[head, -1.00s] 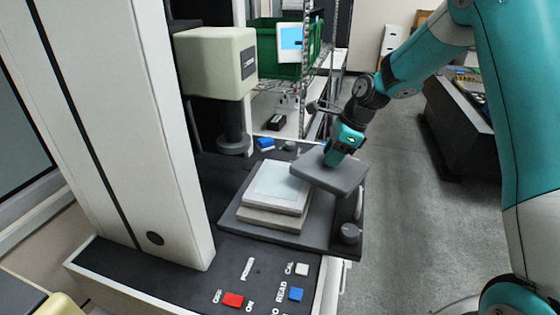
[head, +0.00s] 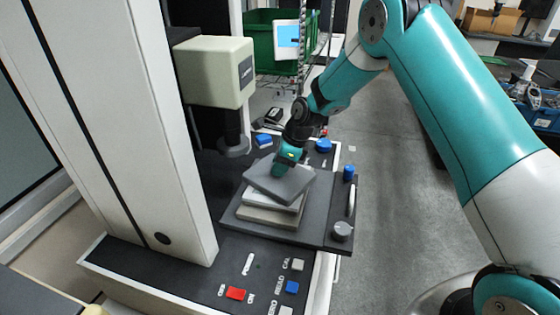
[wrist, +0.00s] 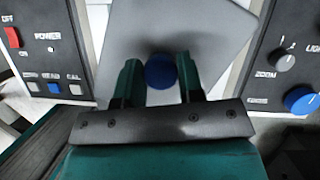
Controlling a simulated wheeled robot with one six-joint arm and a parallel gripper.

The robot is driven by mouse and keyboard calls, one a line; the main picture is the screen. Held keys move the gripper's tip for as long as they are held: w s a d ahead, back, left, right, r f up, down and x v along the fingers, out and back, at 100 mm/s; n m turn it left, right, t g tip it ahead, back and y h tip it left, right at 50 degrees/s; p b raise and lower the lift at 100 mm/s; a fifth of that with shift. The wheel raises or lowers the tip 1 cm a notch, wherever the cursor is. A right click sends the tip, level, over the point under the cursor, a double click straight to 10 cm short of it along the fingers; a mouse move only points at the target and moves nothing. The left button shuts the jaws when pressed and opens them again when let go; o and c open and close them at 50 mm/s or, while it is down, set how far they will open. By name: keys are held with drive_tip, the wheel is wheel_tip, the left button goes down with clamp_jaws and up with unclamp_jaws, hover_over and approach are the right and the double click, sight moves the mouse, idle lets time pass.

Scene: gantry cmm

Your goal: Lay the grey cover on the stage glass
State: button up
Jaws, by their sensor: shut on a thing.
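The grey cover (head: 281,184) is a flat square slab, held over the stage glass (head: 292,203) and turned a little relative to it. The stage glass is pale, on a raised block of the dark stage plate (head: 325,222), and mostly hidden under the cover. I cannot tell whether cover and glass touch. My gripper (head: 280,168) is above the cover. In the wrist view my gripper (wrist: 162,80) is shut on the blue knob (wrist: 161,72) of the cover (wrist: 185,30).
A pale machine column (head: 130,130) stands at left, with a cream head (head: 215,70) and dark lens tube (head: 234,140) behind the stage. A grey knob (head: 342,231) and blue knob (head: 348,172) stand at the plate's right edge. Front panel buttons include a red one (head: 236,293).

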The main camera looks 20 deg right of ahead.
drive_tip(key=o, duration=1)
drive_tip(key=shift+f, duration=0.1)
drive_tip(key=shift+c, duration=0.2)
drive_tip(key=b+v, duration=0.3)
drive_tip(key=v, duration=0.9)
drive_tip(key=s+a+r+n, duration=0.5)
drive_tip(key=s+n, duration=0.2)
drive_tip(key=s+a+r+n+g, duration=0.1)
drive_tip(key=s+a+r+n, duration=0.1)
drive_tip(key=s+n, duration=0.9)
drive_tip(key=s+a+r+n, duration=0.1)
drive_tip(key=s+a+n, duration=0.1)
drive_tip(key=s+n, duration=0.9)
drive_tip(key=s, duration=0.5)
drive_tip(key=shift+r+n+g, duration=0.3)
drive_tip(key=shift+r+g, duration=0.1)
